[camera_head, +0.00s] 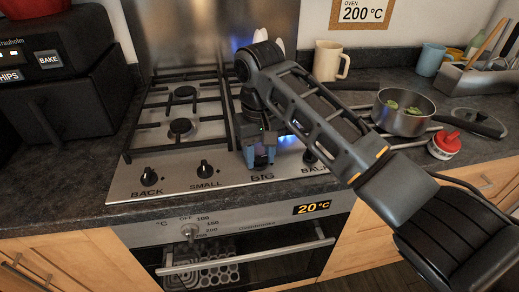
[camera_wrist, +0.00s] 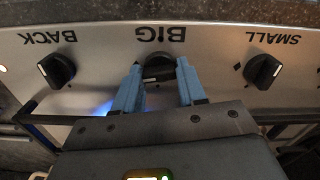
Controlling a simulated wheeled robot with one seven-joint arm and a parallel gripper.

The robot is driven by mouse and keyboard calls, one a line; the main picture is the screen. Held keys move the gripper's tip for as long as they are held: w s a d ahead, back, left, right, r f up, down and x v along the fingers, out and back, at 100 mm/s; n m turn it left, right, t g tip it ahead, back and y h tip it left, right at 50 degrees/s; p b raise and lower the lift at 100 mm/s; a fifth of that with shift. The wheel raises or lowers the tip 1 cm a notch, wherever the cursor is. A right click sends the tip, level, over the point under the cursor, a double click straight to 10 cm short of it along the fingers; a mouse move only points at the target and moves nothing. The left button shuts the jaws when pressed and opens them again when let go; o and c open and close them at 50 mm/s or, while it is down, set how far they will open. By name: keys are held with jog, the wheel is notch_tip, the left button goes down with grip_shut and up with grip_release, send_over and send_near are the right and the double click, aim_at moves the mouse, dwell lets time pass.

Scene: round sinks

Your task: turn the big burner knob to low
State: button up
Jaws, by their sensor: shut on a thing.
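The big burner knob (camera_wrist: 159,72) is a round black knob on the steel front panel, by the upside-down word BIG in the wrist view. My gripper (camera_wrist: 161,80) has its blue fingers on either side of this knob, shut on it. In the head view my gripper (camera_head: 261,160) reaches down to the panel just above the BIG label (camera_head: 262,177). There its fingers and wrist hide the knob. A pale mark shows across the knob's lower part in the wrist view, but its exact setting is hard to read.
The small knob (camera_head: 204,168) and a back knob (camera_head: 149,176) are to the left. Blue flame glows (camera_head: 286,141) beside my gripper. A pot (camera_head: 403,111) with green pieces, a red-and-white object (camera_head: 444,145) and a cream mug (camera_head: 330,61) stand right of my arm.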

aim_at(260, 157)
jog(key=n+p, duration=0.2)
jog(key=n, duration=0.1)
jog(key=shift+r+n, duration=0.15)
jog(key=shift+n, duration=0.15)
jog(key=n+p, duration=0.1)
jog(key=n, duration=0.2)
jog(key=shift+n+p, duration=0.3)
jog(key=n+p, duration=0.1)
jog(key=n, duration=0.5)
jog(key=shift+n, duration=0.3)
jog(key=o, duration=1.1)
jog(key=shift+c, duration=0.2)
jog(key=shift+r+b, duration=0.4)
jog(key=shift+r, duration=3.35)
